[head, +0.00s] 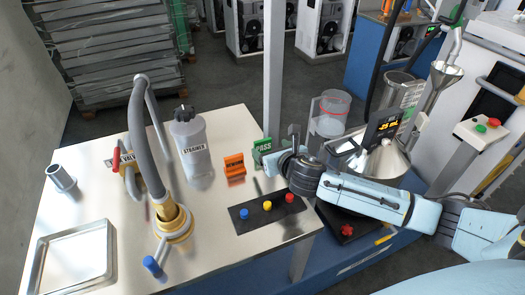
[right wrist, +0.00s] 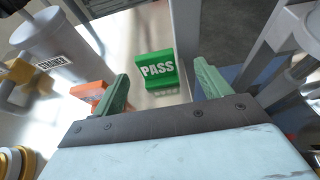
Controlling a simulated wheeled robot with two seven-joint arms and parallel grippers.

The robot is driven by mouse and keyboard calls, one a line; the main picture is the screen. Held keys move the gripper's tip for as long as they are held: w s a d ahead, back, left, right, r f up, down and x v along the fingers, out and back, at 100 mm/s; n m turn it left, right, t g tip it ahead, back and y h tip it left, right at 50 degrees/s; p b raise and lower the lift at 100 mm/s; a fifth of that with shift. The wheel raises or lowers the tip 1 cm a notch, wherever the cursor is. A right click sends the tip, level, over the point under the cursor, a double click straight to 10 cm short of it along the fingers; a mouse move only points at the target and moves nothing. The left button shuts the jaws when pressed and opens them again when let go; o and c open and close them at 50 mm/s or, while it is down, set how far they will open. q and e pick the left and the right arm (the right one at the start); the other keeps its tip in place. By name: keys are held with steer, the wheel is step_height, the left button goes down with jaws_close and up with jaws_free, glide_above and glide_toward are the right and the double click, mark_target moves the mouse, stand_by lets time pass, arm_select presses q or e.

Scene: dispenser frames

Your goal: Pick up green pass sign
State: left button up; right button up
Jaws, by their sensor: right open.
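The green PASS sign (head: 261,147) stands on the light metal table (head: 110,205), partly hidden by my right gripper (head: 276,157) in the head view. In the right wrist view the sign (right wrist: 156,69) is upright, its white lettering facing the camera. My right gripper (right wrist: 163,87) is open and empty there. Its green fingers lie left and right of the sign, nearer the camera. I see no contact with the sign. My left gripper is not in view.
An orange sign (head: 234,167) stands left of the green one, with the STRAINER bottle (head: 191,147) beyond it. A dark panel with coloured buttons (head: 267,208) lies in front. A post (head: 273,80) rises behind the sign.

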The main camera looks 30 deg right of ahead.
mark_target(263, 144)
steer(key=shift+x, duration=1.05)
steer(key=x, duration=0.1)
steer(key=b+x, duration=0.1)
steer(key=x, duration=0.1)
steer(key=shift+w+a+f, duration=0.1)
steer(key=shift+w+a, duration=0.05)
steer(key=shift+a, duration=0.2)
steer(key=shift+w, duration=0.2)
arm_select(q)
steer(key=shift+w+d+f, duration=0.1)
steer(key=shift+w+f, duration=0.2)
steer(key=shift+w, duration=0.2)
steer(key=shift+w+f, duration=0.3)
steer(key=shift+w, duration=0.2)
arm_select(e)
steer(key=shift+c, duration=0.2)
steer(key=c, duration=1)
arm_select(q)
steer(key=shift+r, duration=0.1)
arm_select(e)
steer(key=shift+c, duration=0.2)
